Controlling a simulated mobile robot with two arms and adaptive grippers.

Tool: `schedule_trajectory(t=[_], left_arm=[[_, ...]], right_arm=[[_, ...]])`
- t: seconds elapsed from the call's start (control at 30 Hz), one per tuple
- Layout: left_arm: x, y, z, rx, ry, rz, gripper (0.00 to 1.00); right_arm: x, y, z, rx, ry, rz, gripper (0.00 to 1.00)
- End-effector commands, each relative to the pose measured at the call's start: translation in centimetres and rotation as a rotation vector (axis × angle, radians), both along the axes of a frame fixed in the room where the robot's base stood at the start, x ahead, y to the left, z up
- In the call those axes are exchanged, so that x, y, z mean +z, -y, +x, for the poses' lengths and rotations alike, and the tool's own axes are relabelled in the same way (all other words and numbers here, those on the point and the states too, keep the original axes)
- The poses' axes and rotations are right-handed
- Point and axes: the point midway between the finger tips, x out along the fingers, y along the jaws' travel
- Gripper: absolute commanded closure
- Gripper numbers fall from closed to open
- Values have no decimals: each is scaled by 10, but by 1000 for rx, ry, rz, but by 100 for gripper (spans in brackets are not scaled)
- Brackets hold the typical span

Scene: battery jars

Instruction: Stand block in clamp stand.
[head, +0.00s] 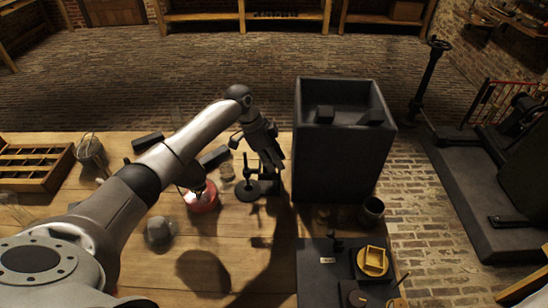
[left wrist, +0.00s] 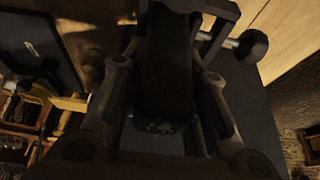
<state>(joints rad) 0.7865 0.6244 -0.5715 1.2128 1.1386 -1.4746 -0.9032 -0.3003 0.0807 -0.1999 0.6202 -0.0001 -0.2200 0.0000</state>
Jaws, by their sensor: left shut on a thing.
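My left gripper (head: 272,162) reaches over the table, beside the large dark box. In the left wrist view, it is shut on a dark block (left wrist: 166,75), which lies between the fingers. The clamp stand (head: 247,188) has a dark round base and a thin post and stands on the table just left of the gripper. A dark frame with a round knob (left wrist: 252,46), apparently part of the stand, shows close to the block in the left wrist view. Shadow hides whether the block touches it. My right gripper is not in view.
The tall dark open box (head: 340,150) stands right of the gripper. A red round thing (head: 201,197), a small jar (head: 227,172) and dark blocks (head: 148,141) lie to the left. A dark mat (head: 318,283) with a yellow square piece (head: 373,261) is at the front right.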

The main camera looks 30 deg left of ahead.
Motion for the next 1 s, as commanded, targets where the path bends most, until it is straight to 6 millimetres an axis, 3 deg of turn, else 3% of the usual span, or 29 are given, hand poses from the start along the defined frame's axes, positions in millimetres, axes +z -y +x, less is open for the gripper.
schedule_trajectory(t=[0.2, 0.23, 0.43, 0.77, 1.0], left_arm=[[-6, 0, 0, 0, 1, 0, 100], [-6, 0, 0, 0, 2, -1, 71], [-5, 0, 0, -1, 2, 0, 47], [-4, -1, -1, 0, 0, 1, 47], [28, -13, -5, 0, 5, 2, 47]], right_arm=[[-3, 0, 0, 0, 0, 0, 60], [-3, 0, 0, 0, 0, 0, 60], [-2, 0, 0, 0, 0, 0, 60], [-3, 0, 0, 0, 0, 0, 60], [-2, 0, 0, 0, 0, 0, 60]])
